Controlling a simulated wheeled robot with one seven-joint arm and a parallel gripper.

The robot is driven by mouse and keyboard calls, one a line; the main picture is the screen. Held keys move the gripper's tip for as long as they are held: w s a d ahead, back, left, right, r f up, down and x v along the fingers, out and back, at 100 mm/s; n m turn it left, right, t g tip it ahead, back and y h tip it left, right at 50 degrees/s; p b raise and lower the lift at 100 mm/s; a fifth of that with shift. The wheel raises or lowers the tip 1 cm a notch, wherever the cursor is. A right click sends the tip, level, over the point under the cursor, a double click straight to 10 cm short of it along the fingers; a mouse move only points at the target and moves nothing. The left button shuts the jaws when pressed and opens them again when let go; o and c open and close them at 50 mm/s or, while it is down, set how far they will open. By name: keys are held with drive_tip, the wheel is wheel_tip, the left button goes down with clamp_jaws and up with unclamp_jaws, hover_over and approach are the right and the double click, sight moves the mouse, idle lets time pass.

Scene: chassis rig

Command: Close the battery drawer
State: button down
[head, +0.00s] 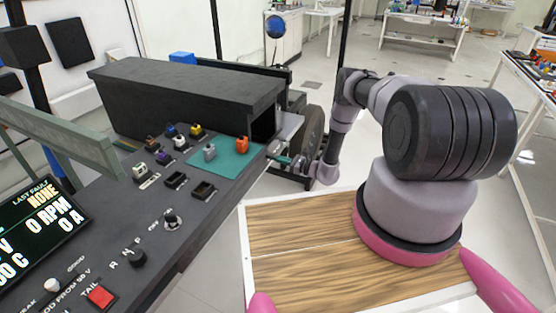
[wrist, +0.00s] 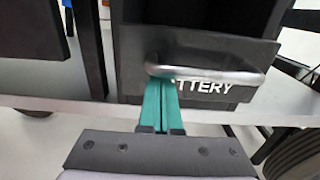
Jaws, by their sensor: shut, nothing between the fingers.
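The battery drawer front (wrist: 200,52) is a dark panel in the wrist view. It has a pale metal bar handle (wrist: 215,74) and white lettering, of which "TTERY" shows. A dark hollow with side walls shows above the panel. My gripper (wrist: 162,84) has green fingers, shut together and empty. Their tips are at the left part of the handle, in front of the panel and over the start of the lettering. I cannot tell whether they touch. In the head view my gripper (head: 279,154) is beside the console's far right edge; the drawer is not clearly visible there.
The dark console (head: 120,215) carries switches, knobs and a teal pad (head: 225,165) with small coloured blocks. A long dark housing (head: 185,85) stands over its back. A black wheel (head: 312,132) is close behind my gripper.

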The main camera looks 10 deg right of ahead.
sight(267, 156)
drive_tip(key=x, duration=0.4)
drive_tip(key=shift+a, duration=0.1)
drive_tip(key=shift+w+a+r, duration=0.1)
drive_tip(key=shift+a, duration=0.05)
